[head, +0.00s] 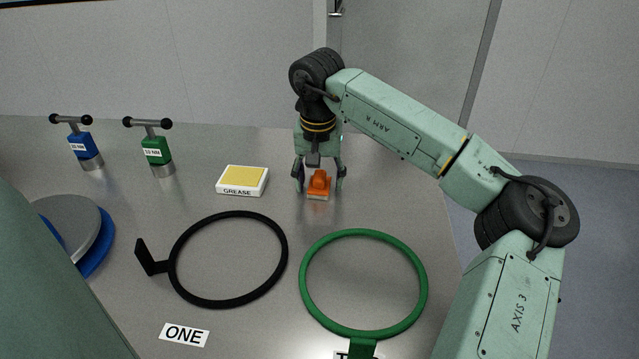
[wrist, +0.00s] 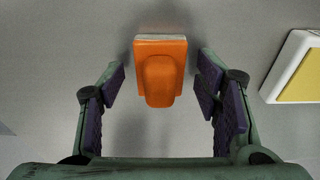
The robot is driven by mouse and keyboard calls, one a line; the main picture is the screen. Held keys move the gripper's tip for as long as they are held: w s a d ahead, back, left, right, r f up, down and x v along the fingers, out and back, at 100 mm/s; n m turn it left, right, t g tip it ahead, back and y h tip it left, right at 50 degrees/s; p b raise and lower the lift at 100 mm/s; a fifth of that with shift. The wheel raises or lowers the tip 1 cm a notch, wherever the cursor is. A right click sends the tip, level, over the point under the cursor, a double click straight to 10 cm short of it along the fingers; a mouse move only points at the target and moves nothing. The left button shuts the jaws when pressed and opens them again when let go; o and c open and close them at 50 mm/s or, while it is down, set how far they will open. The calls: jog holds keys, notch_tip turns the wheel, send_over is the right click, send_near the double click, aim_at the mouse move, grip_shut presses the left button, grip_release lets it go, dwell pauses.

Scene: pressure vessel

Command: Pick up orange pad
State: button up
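The orange pad (head: 318,186) is a small orange block with a raised handle and a pale base, at the back right of the grey table in the head view. In the wrist view the orange pad (wrist: 160,72) lies at the top centre. My gripper (head: 319,180) is above and around it, pointing down, with one finger on each side. In the wrist view my gripper (wrist: 160,82) is open, with clear gaps between both purple finger pads and the orange pad. Nothing is held.
The grease box (head: 242,181), white with a yellow top, is left of the pad. A black ring (head: 284,255) and a green ring (head: 423,290) lie in front. A green tool (head: 156,150) and a blue tool (head: 82,147) stand at the left. The table's right edge is near.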

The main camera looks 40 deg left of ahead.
aim_at(318, 174)
jog(key=c, duration=1.1)
jog(key=shift+r, duration=0.15)
jog(key=shift+r, duration=0.6)
jog(key=shift+s+r+b, duration=0.2)
jog(key=shift+r+b, duration=0.35)
jog(key=shift+r, duration=0.5)
jog(key=s+b, duration=0.1)
jog(key=s, duration=0.4)
jog(key=s+a+r+b, duration=0.1)
jog(key=s, duration=0.4)
jog(key=s+b, duration=0.1)
jog(key=s, duration=0.4)
jog(key=shift+s+a+r, duration=0.15)
jog(key=shift+s+r, duration=0.1)
jog(key=shift+s, duration=0.05)
jog(key=o, duration=0.6)
jog(key=shift+c, duration=0.2)
jog(key=c, duration=0.4)
